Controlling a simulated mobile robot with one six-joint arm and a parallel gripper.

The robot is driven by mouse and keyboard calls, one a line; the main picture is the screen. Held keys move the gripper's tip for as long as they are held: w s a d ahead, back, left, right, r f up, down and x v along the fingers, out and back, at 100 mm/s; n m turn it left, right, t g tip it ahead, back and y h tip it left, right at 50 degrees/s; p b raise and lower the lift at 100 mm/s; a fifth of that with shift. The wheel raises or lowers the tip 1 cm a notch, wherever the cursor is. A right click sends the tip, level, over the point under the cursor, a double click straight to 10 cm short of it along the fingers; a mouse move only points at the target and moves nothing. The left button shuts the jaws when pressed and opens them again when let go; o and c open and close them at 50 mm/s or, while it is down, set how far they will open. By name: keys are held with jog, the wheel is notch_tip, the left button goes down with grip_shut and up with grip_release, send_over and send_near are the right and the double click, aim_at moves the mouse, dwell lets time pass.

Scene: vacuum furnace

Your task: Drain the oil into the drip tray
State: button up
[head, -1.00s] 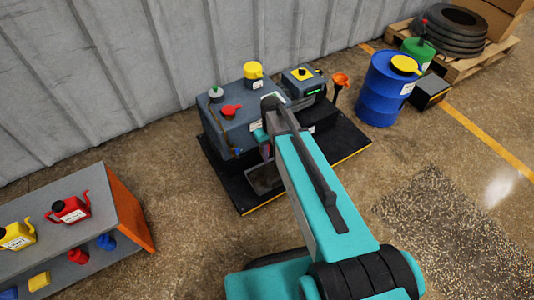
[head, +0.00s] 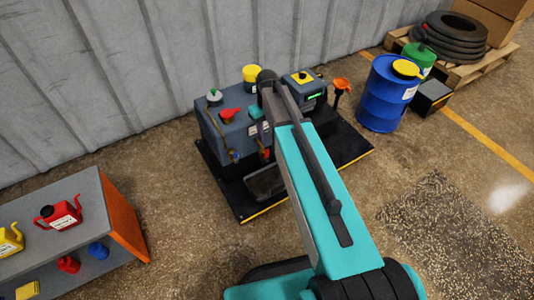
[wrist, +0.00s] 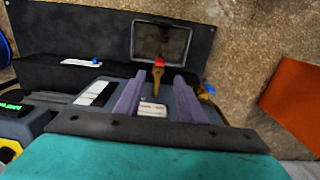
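The drip tray (head: 265,183) is a shallow dark tray on the black base in front of the grey pump unit (head: 232,135). It also shows in the wrist view (wrist: 176,42); I see no clear oil in it. A brass drain tap with a red handle (wrist: 159,62) sticks out from the unit above the tray's near edge in the wrist view. My gripper (wrist: 159,77) is open, its two purple fingers apart on either side of the line to the tap. I cannot tell whether it touches the tap. The arm partly hides the gripper in the head view.
A red cap (head: 229,115), a grey-green cap (head: 214,97) and a yellow cap (head: 252,73) top the unit. A shelf (head: 88,205) with cans stands left. Floor in front is open.

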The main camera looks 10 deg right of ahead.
aim_at(267, 153)
notch_tip(267, 153, down, 14)
jog(key=b, duration=0.3)
jog(key=shift+r, duration=0.1)
dwell(0.4)
jog(key=shift+c, duration=0.2)
grip_shut()
